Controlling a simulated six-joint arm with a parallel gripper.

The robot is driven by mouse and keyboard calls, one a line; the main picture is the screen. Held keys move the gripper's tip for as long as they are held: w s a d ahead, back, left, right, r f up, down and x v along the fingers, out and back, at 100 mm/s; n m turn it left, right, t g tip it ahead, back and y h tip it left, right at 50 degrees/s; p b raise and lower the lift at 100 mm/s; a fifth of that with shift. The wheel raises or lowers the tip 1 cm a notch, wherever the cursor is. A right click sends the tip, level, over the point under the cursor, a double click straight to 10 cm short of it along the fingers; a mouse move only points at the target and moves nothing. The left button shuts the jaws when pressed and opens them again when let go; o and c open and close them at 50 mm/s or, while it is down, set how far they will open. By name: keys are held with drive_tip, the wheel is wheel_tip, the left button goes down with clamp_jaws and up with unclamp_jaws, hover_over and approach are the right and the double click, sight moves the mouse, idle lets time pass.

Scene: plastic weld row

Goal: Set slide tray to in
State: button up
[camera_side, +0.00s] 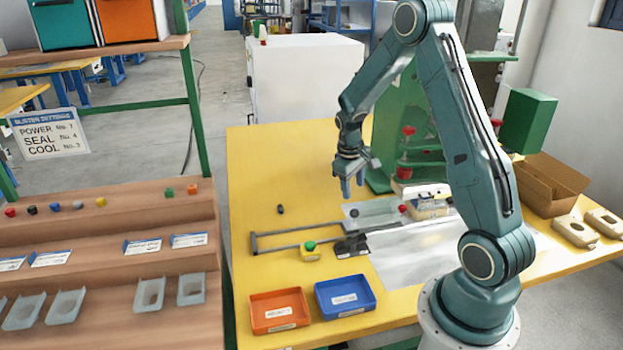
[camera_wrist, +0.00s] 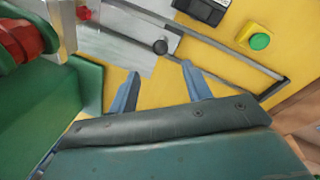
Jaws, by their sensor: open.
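The slide tray (camera_side: 372,211) is a grey plate on rails, beside the green machine (camera_side: 412,135). A dark round knob shows on it in the wrist view (camera_wrist: 160,47). The rails (camera_side: 290,240) run left from the machine and end in a bar at their left end. Much of the plate lies toward the machine side of the rails. My gripper (camera_side: 352,188) is above the table, just up and left of the tray in the side view. In the wrist view my gripper (camera_wrist: 160,85) has its two blue fingers apart, with nothing between them. It does not touch the tray.
A green button on a yellow box (camera_side: 310,251) and a black device (camera_side: 351,246) stand in front of the rails. An orange bin (camera_side: 279,310) and a blue bin (camera_side: 345,297) sit at the front edge. A small dark piece (camera_side: 280,209) lies on clear table at left.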

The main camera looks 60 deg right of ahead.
sight(355, 210)
drive_tip(key=f, duration=0.3)
drive_tip(key=d+f, duration=0.1)
drive_tip(key=f, duration=0.2)
drive_tip(key=d+f, duration=0.1)
drive_tip(key=f, duration=0.3)
drive_tip(key=shift+s, duration=0.15)
drive_tip(key=shift+r, duration=0.1)
clamp_jaws()
